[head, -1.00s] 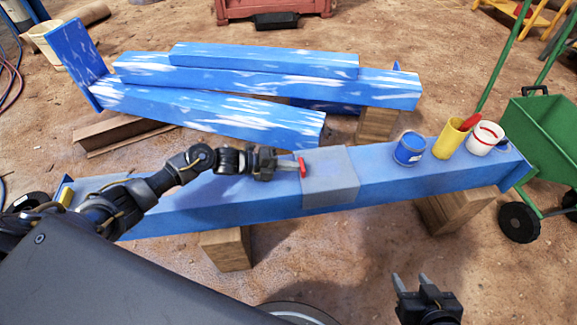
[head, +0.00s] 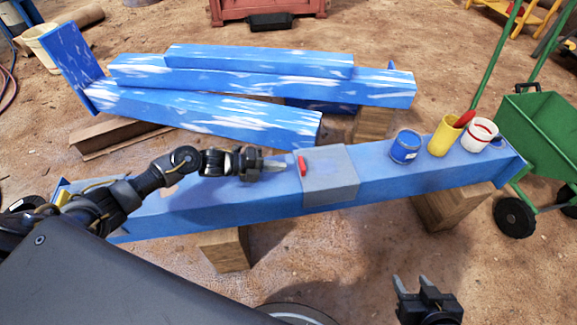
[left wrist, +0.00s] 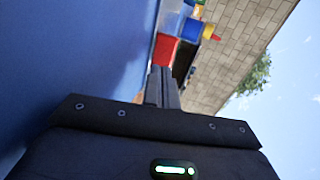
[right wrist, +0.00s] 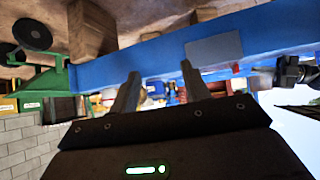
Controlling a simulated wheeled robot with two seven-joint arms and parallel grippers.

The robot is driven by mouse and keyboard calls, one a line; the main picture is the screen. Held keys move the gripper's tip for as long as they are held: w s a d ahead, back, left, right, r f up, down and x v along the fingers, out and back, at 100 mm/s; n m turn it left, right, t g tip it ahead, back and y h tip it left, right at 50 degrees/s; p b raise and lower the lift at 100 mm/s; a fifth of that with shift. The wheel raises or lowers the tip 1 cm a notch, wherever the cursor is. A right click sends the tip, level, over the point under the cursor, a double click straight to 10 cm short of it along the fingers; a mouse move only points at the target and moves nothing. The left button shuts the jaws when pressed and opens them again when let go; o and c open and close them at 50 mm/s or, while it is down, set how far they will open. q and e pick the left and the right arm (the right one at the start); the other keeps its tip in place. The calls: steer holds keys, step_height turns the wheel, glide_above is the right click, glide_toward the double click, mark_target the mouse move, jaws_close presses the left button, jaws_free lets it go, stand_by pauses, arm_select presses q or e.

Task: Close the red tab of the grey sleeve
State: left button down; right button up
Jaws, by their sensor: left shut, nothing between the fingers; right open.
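The grey sleeve (head: 342,180) wraps around the long blue beam (head: 240,198). Its small red tab (head: 301,166) shows at the sleeve's left edge, on the top face; I cannot tell its exact angle. My left gripper (head: 287,163) is shut and empty, its fingertips just left of the tab with a small gap. In the left wrist view the tab (left wrist: 165,52) lies just beyond the shut fingers (left wrist: 161,88). My right gripper (head: 411,281) is open and empty, low in front of the beam. The sleeve (right wrist: 213,47) and tab (right wrist: 236,68) show in the right wrist view.
A blue can (head: 405,148), a yellow cup (head: 444,137) and a white-red pot (head: 479,136) stand on the beam's right part. Wooden blocks (head: 226,249) support it. More blue beams (head: 200,108) lie behind. A green cart (head: 537,130) stands at the right.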

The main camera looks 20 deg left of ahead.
arm_select(q)
steer(key=v, duration=0.9)
steer(key=shift+s+a+r+p, duration=0.1)
steer(key=shift+a+r+p, duration=0.05)
steer(key=shift+a+p, duration=0.15)
arm_select(e)
steer(key=shift+s+d+f+g+h, duration=0.5)
steer(key=shift+s+d+f+g, duration=0.3)
steer(key=shift+s+g, duration=0.15)
